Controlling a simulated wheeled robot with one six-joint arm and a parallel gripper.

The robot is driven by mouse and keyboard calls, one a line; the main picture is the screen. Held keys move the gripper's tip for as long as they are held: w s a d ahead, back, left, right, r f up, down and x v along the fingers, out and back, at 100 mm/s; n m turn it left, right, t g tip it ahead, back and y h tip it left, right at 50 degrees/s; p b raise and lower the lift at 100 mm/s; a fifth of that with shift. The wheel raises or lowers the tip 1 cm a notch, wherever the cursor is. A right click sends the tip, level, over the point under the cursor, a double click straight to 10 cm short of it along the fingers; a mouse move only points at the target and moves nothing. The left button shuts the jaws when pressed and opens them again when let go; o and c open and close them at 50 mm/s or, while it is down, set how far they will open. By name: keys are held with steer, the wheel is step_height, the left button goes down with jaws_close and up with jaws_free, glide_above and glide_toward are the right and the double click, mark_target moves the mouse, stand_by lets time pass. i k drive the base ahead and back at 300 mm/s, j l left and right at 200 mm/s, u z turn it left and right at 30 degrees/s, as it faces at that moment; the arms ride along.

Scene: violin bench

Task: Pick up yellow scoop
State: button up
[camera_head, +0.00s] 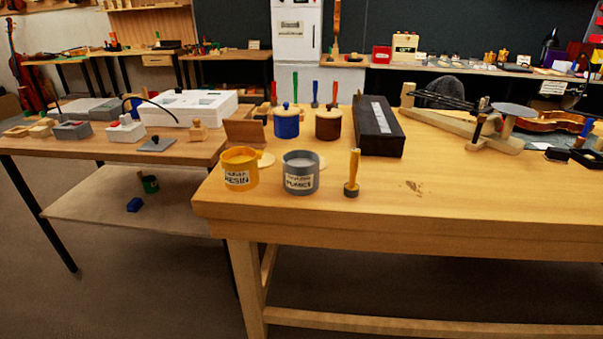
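A small upright tool with a yellow handle (354,166) and a dark grey round bottom stands on the wooden workbench (450,204), right of the grey jar. It may be the yellow scoop, but its shape is too small to be sure. A yellow jar (238,177) with a white label reading "resin" stands near the bench's left end; a small yellow piece shows at its right rim. A grey jar (300,184) with a white label stands between the yellow jar and the tool, apart from both. My gripper is not in view.
Behind the jars stand a blue lidded pot (287,126), a brown lidded pot (328,127) and a long black box (378,135). A wooden stand (470,128) and a violin (545,123) lie further right. The bench's front middle is largely clear. A lower side table (100,146) adjoins at left.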

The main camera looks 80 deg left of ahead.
mark_target(352, 190)
steer(key=u, duration=2.4)
